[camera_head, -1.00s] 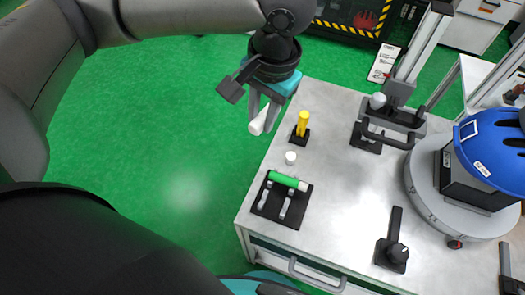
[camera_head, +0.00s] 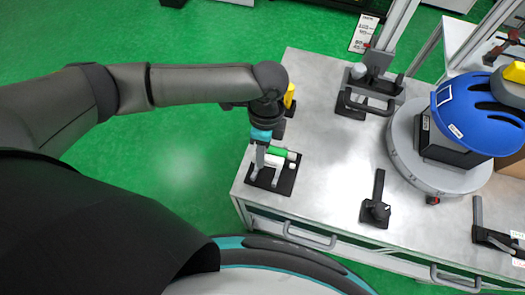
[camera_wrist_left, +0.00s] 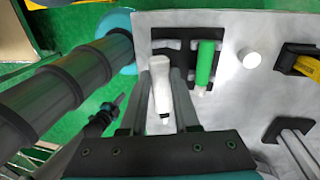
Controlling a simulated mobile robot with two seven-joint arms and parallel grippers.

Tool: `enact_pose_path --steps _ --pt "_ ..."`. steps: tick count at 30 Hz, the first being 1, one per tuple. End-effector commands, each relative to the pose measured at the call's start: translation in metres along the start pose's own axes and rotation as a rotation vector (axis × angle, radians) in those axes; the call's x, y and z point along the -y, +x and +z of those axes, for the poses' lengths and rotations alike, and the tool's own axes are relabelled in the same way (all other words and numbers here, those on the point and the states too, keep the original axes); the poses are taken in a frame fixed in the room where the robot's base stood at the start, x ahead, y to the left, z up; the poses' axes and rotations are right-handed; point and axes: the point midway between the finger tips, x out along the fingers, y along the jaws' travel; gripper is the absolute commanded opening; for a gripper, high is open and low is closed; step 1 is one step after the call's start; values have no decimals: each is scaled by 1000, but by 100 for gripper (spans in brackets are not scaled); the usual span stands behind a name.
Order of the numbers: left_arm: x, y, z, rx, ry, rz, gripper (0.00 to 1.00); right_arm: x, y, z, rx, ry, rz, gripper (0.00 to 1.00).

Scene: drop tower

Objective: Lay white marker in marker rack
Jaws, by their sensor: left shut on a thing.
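The white marker (camera_wrist_left: 160,88) is held between the two fingers of my left gripper (camera_wrist_left: 162,100) in the left wrist view. In the head view my left gripper (camera_head: 262,160) points down over the left side of the marker rack (camera_head: 285,186), and the white marker is mostly hidden there. The black rack (camera_wrist_left: 166,44) has a green marker (camera_wrist_left: 206,62) lying in it, beside the white one. The white marker's far end reaches over the rack's open side. I cannot tell whether it touches the rack. My right gripper is not in view.
A short white cylinder (camera_wrist_left: 249,57) stands just beside the rack. A blue helmet (camera_head: 475,115) on a round grey base and a black lever (camera_head: 376,205) are to the right.

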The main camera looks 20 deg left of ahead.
Motion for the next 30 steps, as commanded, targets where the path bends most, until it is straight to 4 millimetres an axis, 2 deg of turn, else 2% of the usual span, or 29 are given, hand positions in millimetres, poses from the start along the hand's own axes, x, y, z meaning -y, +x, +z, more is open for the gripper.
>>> enact_pose_path --steps 10,26,30 --pt "-2 14 -1 13 61 13 0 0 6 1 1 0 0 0" --pt "6 52 -1 13 59 11 0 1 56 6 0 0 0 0" --pt "6 60 -1 13 59 15 0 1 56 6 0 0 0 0"
